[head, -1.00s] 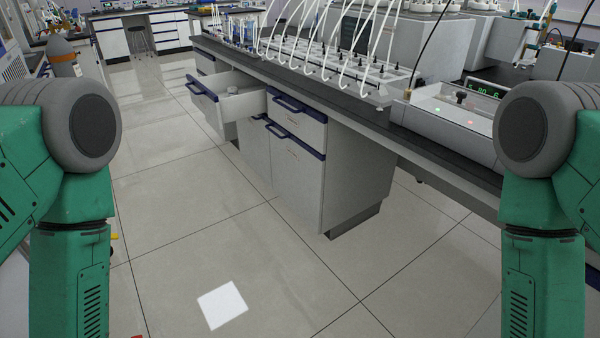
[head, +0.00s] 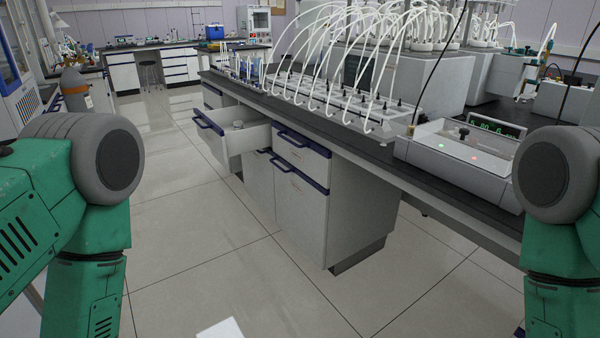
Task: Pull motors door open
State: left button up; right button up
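No door labelled as the motors door can be made out. Under the dark-topped bench is a grey cabinet with a shut door (head: 299,212) that has a blue handle (head: 300,175) along its top edge. Above it is a shut drawer (head: 302,157) with a blue handle. To the left, another drawer (head: 243,140) stands pulled out with a small object in it. On the bench stands a grey control box (head: 455,158) with a green display, a black knob and small lights. Only green and grey arm links of mine show at both sides; neither gripper is in view.
The bench top (head: 365,143) carries a long rack with many white tubes (head: 345,70). A white square (head: 221,329) lies on the floor at the bottom. A grey gas cylinder (head: 76,90) stands at the left.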

aim_at(302, 204)
jog(key=i+j+z, duration=0.25)
jog(key=z, duration=0.15)
jog(key=i+j+z, duration=0.4)
jog(key=i+j, duration=0.2)
jog(key=j, duration=0.15)
jog(key=i+j, duration=0.25)
jog(key=i+j+z, duration=0.1)
jog(key=j, duration=0.4)
jog(key=i+j, duration=0.3)
jog(key=i+j+z, duration=0.1)
jog(key=j, duration=0.35)
jog(key=i+j, duration=0.5)
jog(key=j, duration=0.25)
jog(key=z, duration=0.05)
